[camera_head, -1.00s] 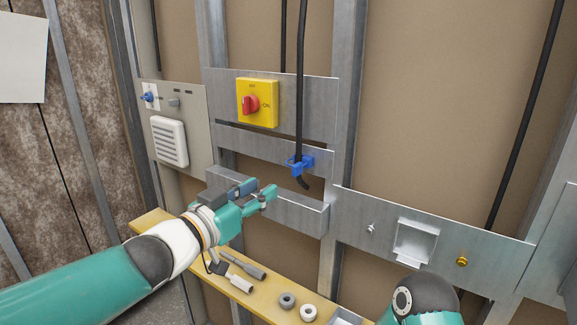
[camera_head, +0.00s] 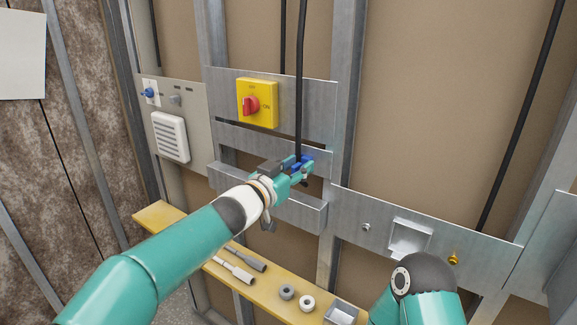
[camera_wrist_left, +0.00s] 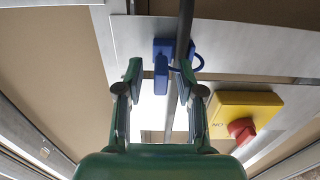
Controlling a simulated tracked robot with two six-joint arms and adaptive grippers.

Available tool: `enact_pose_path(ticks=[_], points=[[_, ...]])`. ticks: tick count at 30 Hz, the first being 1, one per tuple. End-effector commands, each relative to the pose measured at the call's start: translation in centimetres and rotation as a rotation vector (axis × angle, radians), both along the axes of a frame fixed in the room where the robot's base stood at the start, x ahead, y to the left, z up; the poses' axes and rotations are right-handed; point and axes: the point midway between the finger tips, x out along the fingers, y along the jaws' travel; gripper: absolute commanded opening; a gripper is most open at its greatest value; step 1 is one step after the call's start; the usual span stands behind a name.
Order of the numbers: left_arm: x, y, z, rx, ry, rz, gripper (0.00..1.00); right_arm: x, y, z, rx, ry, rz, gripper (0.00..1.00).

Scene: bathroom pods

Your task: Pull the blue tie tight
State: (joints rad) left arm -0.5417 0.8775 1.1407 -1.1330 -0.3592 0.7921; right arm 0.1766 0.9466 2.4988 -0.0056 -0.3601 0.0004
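The blue tie (camera_head: 307,161) sits around the hanging black cable (camera_head: 300,85) at a metal cross plate, partly hidden behind my left gripper (camera_head: 303,171) in the head view. In the left wrist view the blue tie (camera_wrist_left: 163,46) shows a block, a loop to the right around the cable (camera_wrist_left: 184,28), and a short tab. My left gripper (camera_wrist_left: 161,72) is open, with its two fingertips on either side of the tab and cable. I see no clear contact. Only part of my right arm shows, at the lower right; its gripper is out of view.
A yellow switch box with a red knob (camera_head: 257,103) is mounted up and left of the tie. A metal ledge (camera_head: 300,211) lies below the gripper. A yellow shelf (camera_head: 262,296) holds tools and two rings. A grey panel (camera_head: 190,105) is at left.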

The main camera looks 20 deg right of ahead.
Motion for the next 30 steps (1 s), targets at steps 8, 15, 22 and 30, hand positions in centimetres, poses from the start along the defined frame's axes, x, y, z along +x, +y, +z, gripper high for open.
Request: enact_pose_path(ticks=[8, 15, 22, 30], points=[[0.0, 0.1, 0.0, 0.000, 0.000, 0.001, 0.12, 0.0, 0.0, 0.0, 0.000, 0.000, 0.000, 0.40], [0.0, 0.1, 0.0, 0.000, 0.000, 0.001, 0.00, 0.0, 0.0, 0.0, 0.000, 0.000, 0.000, 0.40], [-0.1, 0.2, 0.0, 0.000, 0.000, 0.001, 0.00, 0.0, 0.0, -0.1, 0.000, 0.000, 0.000, 0.40], [-2.1, 3.0, -0.2, -0.001, 0.000, 0.003, 0.00, 0.0, 0.0, -1.9, 0.000, 0.000, 0.000, 0.40]])
